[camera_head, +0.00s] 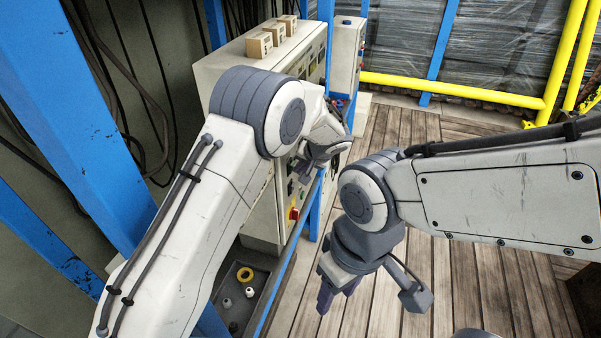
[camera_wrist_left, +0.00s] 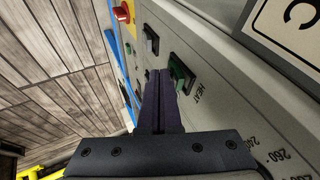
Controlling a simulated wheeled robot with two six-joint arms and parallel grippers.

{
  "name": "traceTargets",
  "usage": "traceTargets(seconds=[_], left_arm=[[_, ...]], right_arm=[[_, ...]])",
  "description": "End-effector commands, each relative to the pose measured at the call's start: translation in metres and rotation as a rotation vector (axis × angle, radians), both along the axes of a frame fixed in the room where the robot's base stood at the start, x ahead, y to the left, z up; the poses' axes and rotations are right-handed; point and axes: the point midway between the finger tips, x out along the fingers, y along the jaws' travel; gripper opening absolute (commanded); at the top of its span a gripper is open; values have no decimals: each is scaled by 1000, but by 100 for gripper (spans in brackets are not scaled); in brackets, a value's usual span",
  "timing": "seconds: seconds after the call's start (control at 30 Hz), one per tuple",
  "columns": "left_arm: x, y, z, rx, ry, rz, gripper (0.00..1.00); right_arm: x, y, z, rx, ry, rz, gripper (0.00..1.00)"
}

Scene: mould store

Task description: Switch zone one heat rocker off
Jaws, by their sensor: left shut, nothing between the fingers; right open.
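In the left wrist view a green rocker (camera_wrist_left: 183,76) in a black frame sits on the grey panel, with the word HEAT beside it. No zone number is readable. My left gripper (camera_wrist_left: 160,73) is shut and empty. Its dark fingertips are close beside the green rocker, and I cannot tell whether they touch it. A dark grey rocker (camera_wrist_left: 151,42) is beyond the fingertips. In the head view the cabinet (camera_head: 230,62) carries the panel, and my left arm covers much of it. My right gripper (camera_head: 326,296) is open and empty above the wooden floor, away from the cabinet.
A red knob (camera_wrist_left: 122,14) on a yellow base is farther along the panel. Small boxes (camera_head: 259,44) stand on the cabinet top. A grey tray (camera_head: 262,272) with small parts is below. A blue rail runs along the cabinet front. The plank floor (camera_head: 440,290) is largely clear.

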Motion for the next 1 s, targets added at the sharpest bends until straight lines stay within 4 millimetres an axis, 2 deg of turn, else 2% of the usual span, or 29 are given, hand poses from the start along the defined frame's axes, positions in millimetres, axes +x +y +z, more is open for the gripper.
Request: traceTargets(seconds=[0.6,1.0], left_arm=[[0,0,19,-3,-1,1,0],[-1,-3,20,-3,0,2,0]], right_arm=[[1,1,8,2,-2,0,50],[1,1,7,2,-2,0,50]])
